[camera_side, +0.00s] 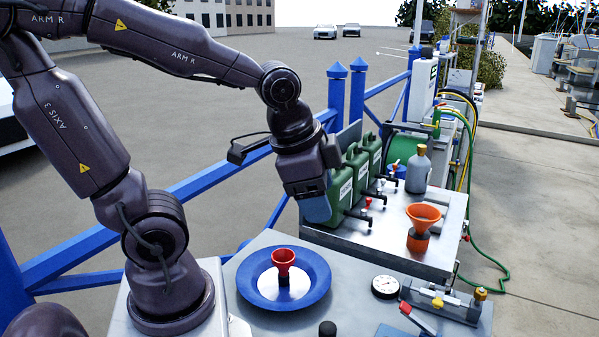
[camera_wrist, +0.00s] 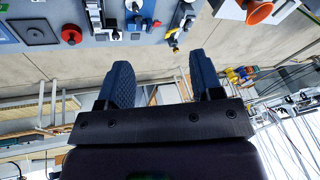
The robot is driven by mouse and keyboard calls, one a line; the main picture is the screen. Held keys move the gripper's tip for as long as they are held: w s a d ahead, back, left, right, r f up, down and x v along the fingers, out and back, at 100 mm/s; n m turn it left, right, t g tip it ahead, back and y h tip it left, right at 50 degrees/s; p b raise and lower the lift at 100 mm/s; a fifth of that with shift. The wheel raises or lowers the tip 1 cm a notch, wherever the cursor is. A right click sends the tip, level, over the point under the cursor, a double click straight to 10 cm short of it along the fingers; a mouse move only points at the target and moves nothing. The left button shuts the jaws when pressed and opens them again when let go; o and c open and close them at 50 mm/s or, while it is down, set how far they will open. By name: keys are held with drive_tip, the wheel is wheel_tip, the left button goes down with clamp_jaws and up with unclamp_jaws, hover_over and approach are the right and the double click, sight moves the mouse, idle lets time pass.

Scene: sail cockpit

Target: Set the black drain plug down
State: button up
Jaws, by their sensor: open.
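My gripper (camera_side: 315,205) hangs above the metal worktop, beside the green canisters. In the wrist view its two blue-grey fingers (camera_wrist: 160,64) stand wide apart with nothing between them. A small black rounded piece (camera_side: 327,328) shows at the bottom edge of the side view, partly cut off. It may be the drain plug, but I cannot tell for sure. It stands well below my gripper, apart from it.
An orange funnel (camera_side: 423,216), a grey bottle (camera_side: 418,170) and green canisters (camera_side: 341,187) stand on the tray behind. A round gauge (camera_side: 385,287) lies at the right. Blue railing (camera_side: 190,188) runs behind my arm.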

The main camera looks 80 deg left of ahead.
drive_tip(key=s+r+n, duration=0.1)
drive_tip(key=s+r+n+t, duration=0.1)
drive_tip(key=r+n, duration=0.1)
drive_tip(key=s+d+r+n+h, duration=0.1)
drive_tip(key=shift+s+r+t, duration=0.1)
drive_tip(key=shift+r+t, duration=0.15)
drive_tip(key=shift+t, duration=0.05)
idle(0.9)
